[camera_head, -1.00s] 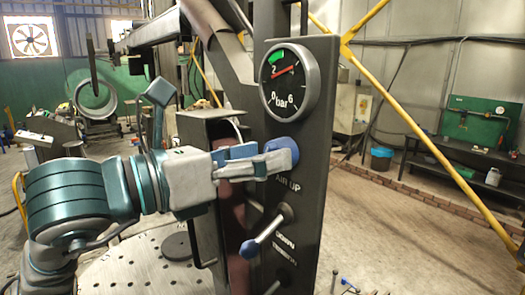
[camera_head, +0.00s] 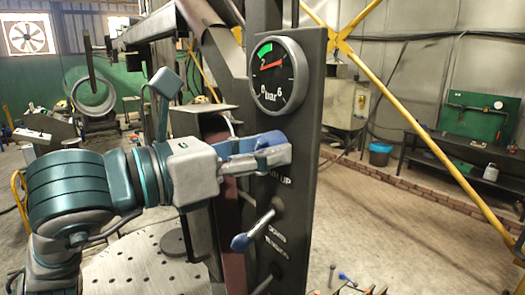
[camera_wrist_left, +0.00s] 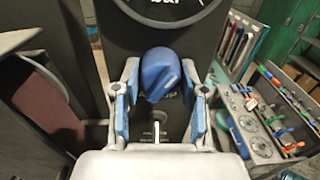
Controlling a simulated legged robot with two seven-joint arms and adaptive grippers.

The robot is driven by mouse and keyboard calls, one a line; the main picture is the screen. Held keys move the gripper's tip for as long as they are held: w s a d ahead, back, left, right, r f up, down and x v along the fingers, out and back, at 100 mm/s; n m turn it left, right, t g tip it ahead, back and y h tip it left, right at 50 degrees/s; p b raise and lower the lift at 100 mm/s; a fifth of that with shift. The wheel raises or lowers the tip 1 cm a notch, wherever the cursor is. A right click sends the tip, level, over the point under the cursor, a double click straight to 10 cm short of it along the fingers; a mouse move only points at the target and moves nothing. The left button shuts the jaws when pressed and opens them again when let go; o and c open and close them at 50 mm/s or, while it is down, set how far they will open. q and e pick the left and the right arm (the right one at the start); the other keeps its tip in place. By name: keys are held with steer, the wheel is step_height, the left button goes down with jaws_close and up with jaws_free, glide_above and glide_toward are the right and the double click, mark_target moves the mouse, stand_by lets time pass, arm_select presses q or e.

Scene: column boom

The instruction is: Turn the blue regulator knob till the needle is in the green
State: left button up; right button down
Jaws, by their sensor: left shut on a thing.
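The blue regulator knob (camera_wrist_left: 160,74) sits between the two fingers of my left gripper in the left wrist view. My left gripper (camera_head: 278,150) is shut on it at the front of the dark panel (camera_head: 302,200); in the head view the fingers mostly hide the knob. The round gauge (camera_head: 279,76) is above, marked in bar from 0 to 6. Its green band (camera_head: 265,50) is at the upper left. The red needle (camera_head: 272,66) lies nearly level, rising a little to the right, and appears outside the green. My right gripper is not in view.
A perforated round table (camera_head: 135,262) stands at lower left. A yellow brace (camera_head: 430,140) crosses the right side. The floor right of the panel is mostly open.

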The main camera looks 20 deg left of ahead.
arm_select(q)
steer(key=shift+f+m, duration=0.1)
steer(key=shift+m, duration=1.1)
steer(key=m, duration=0.2)
steer(key=shift+m, duration=0.4)
steer(key=m, duration=0.2)
steer(key=shift+m+y+p, duration=0.3)
steer(key=shift+p, duration=0.05)
steer(key=m+p, duration=0.1)
steer(key=m, duration=0.4)
steer(key=shift+m+y+p, duration=0.3)
steer(key=shift+m+p, duration=0.15)
steer(key=shift+m, duration=0.95)
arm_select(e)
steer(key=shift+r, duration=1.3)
arm_select(q)
steer(key=o, duration=1.1)
steer(key=shift+o, duration=0.2)
steer(key=shift+a, duration=0.1)
